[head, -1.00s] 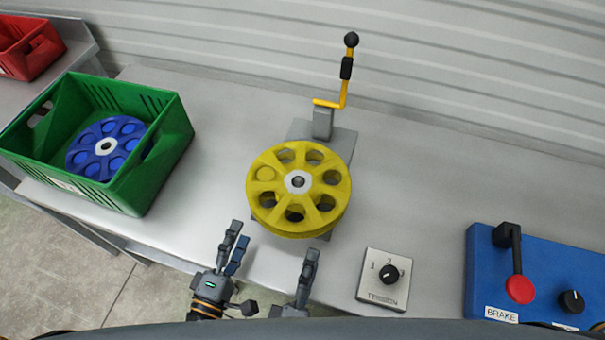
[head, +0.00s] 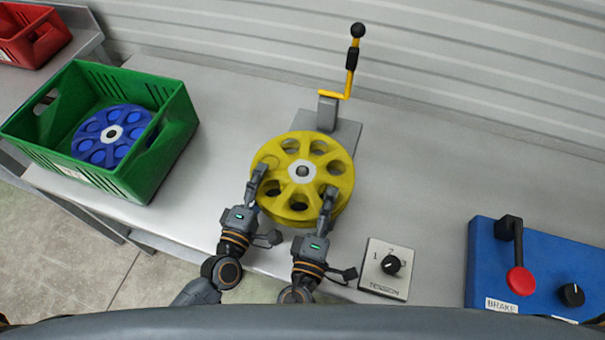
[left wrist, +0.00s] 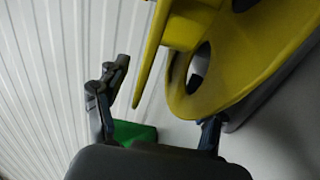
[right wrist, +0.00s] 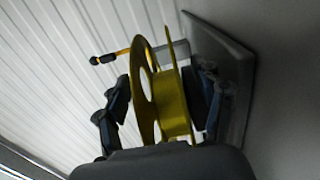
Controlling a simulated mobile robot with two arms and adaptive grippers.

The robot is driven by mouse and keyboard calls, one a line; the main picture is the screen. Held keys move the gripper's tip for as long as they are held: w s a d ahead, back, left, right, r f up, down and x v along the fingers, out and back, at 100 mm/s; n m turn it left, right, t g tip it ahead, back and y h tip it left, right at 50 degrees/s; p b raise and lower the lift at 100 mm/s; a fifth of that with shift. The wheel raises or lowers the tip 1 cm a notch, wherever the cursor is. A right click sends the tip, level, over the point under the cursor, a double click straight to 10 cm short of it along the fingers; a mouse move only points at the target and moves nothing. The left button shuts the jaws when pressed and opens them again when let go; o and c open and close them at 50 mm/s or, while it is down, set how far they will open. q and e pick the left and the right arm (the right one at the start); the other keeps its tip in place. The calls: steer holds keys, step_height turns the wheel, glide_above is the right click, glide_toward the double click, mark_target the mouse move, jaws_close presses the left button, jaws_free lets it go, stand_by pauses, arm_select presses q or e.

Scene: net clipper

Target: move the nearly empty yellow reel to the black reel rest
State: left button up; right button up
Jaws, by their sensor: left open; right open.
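The yellow reel (head: 271,160) lies on a grey stand on the bench, its spoked face up around a pale hub. My left gripper (head: 257,182) is open at the reel's left rim. In the left wrist view the reel's flange (left wrist: 150,60) reaches between its spread fingers. My right gripper (head: 328,203) is open at the reel's lower right rim. In the right wrist view the reel (right wrist: 172,100) stands between its open fingers, flanges and narrow core showing. Whether any finger touches the reel I cannot tell. No black reel rest shows.
A yellow crank (head: 351,82) with a black knob rises behind the reel. A green crate (head: 165,150) holding a blue reel (head: 88,148) is at left. A tension dial plate (head: 385,285) and a blue brake box (head: 540,255) are at right. A red bin (head: 40,40) is far left.

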arm_select(q)
steer(key=shift+x, duration=0.8)
arm_select(e)
steer(key=shift+x, duration=0.85)
arm_select(q)
jaws_close()
arm_select(e)
jaws_close()
